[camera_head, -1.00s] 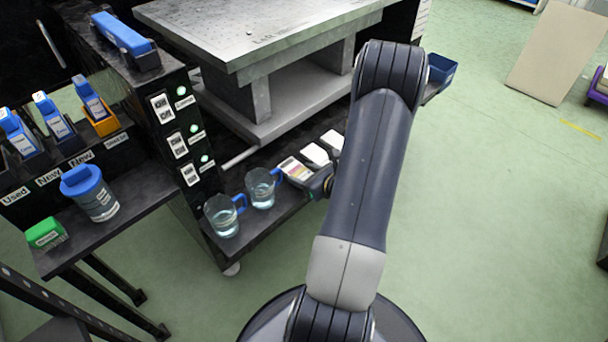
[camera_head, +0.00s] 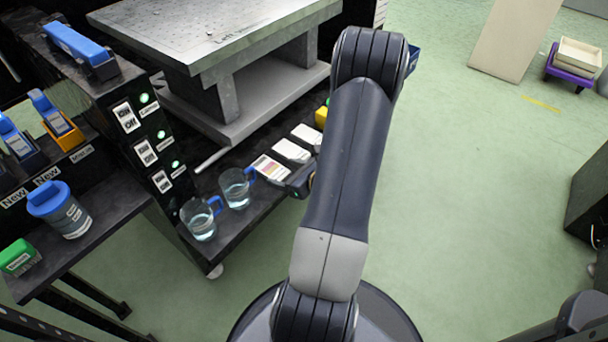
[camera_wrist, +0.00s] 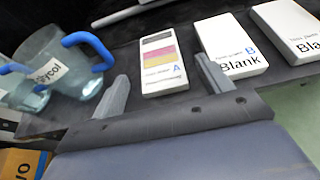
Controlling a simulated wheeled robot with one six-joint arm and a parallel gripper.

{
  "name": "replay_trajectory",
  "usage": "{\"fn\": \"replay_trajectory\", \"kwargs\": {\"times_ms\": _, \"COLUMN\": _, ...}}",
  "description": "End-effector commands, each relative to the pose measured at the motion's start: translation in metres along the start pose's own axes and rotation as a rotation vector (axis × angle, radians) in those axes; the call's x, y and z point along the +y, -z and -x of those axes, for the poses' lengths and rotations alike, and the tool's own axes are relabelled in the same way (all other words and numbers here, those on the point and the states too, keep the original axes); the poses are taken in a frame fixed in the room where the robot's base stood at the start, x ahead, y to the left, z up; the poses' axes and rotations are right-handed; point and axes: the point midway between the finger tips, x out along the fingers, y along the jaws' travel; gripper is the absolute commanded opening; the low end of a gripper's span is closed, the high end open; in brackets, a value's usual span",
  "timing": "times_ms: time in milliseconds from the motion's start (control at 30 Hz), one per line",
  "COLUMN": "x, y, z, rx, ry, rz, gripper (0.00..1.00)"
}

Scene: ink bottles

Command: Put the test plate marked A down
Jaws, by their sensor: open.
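The test plate marked A (camera_wrist: 163,62) is a white plate with yellow, pink and dark bands. It lies flat on the dark shelf, and it also shows in the head view (camera_head: 268,167). My gripper (camera_wrist: 161,68) is open, with one finger to each side of the near part of plate A in the wrist view and a visible gap on both sides. In the head view my gripper (camera_head: 300,180) is at the shelf's front edge, partly hidden by my arm. Plate B (camera_wrist: 229,45), marked Blank, lies to the right of plate A.
Another Blank plate (camera_wrist: 290,28) lies beyond plate B. Two glass mugs with blue handles (camera_head: 198,220) (camera_head: 235,187) stand left of plate A; one reads "Glycol" in the wrist view (camera_wrist: 60,65). A grey-topped table (camera_head: 215,38) stands behind. Green floor (camera_head: 450,200) is open to the right.

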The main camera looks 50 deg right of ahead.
Motion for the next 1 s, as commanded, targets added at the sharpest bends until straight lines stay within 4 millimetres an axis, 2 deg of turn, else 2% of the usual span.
{"fn": "replay_trajectory", "kwargs": {"times_ms": 33, "x": -0.002, "y": -0.002, "z": 0.013, "rx": 0.0, "ry": 0.006, "rz": -0.002, "gripper": 0.74}}
{"fn": "replay_trajectory", "kwargs": {"times_ms": 200, "x": -0.002, "y": -0.002, "z": 0.044, "rx": 0.0, "ry": 0.005, "rz": 0.0, "gripper": 0.74}}
{"fn": "replay_trajectory", "kwargs": {"times_ms": 433, "x": -0.001, "y": -0.001, "z": 0.074, "rx": 0.0, "ry": 0.003, "rz": 0.0, "gripper": 0.74}}
{"fn": "replay_trajectory", "kwargs": {"times_ms": 600, "x": -0.001, "y": 0.0, "z": 0.083, "rx": 0.0, "ry": 0.001, "rz": 0.001, "gripper": 0.74}}
{"fn": "replay_trajectory", "kwargs": {"times_ms": 1000, "x": 0.0, "y": 0.0, "z": 0.085, "rx": 0.0, "ry": -0.001, "rz": 0.001, "gripper": 0.74}}
